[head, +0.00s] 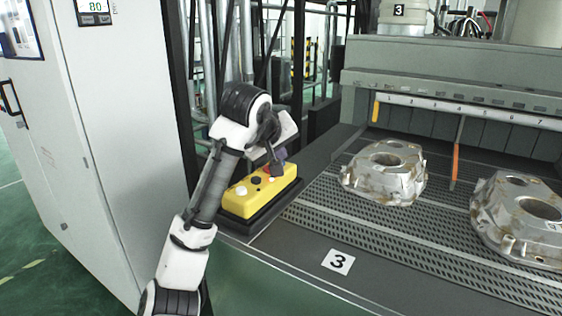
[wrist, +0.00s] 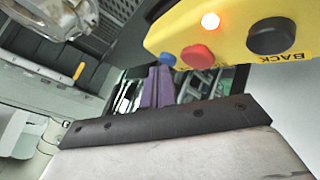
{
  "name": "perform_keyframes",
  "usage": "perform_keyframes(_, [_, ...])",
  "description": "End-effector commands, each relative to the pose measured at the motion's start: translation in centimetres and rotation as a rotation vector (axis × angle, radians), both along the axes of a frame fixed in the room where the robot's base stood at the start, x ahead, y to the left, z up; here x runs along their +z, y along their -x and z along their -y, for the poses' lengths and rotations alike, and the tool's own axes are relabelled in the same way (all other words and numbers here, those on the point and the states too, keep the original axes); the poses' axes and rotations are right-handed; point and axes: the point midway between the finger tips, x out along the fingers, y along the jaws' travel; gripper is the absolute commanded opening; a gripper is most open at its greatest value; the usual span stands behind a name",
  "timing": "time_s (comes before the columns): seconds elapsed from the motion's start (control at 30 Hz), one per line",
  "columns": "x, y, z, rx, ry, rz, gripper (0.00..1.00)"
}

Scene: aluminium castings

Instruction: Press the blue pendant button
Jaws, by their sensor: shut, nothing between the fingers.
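The yellow pendant (head: 238,205) lies on a dark ledge beside the casting bed, with several buttons on its top face. In the wrist view the pendant (wrist: 225,22) fills the upper right. Its blue button (wrist: 167,59) sits at the left end, beside a red button (wrist: 197,57). My gripper (head: 279,164) is over the right end of the pendant, and I cannot make out the blue button in the head view. The purple fingers (wrist: 158,82) are shut and empty, with their tips close to the blue button. I cannot tell whether they touch it.
Two castings (head: 385,172) (head: 520,215) lie on the perforated bed to the right. A white cabinet (head: 125,130) stands at the left.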

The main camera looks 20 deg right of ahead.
Motion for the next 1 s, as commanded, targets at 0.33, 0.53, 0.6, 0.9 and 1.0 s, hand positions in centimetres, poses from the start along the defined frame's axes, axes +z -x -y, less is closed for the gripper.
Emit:
perform_keyframes(0.33, [-0.3,0.0,0.0,0.0,-0.001,-0.001,0.0])
perform_keyframes(0.53, [-0.2,0.0,0.0,0.0,-0.001,-0.001,0.0])
perform_keyframes(0.6, [0.0,0.0,0.0,0.0,-0.001,-0.001,0.0])
perform_keyframes(0.9, [1.5,0.0,0.0,-0.001,-0.001,0.0,0.0])
perform_keyframes(1.0, [1.5,0.0,0.0,-0.001,-0.001,0.0,0.0])
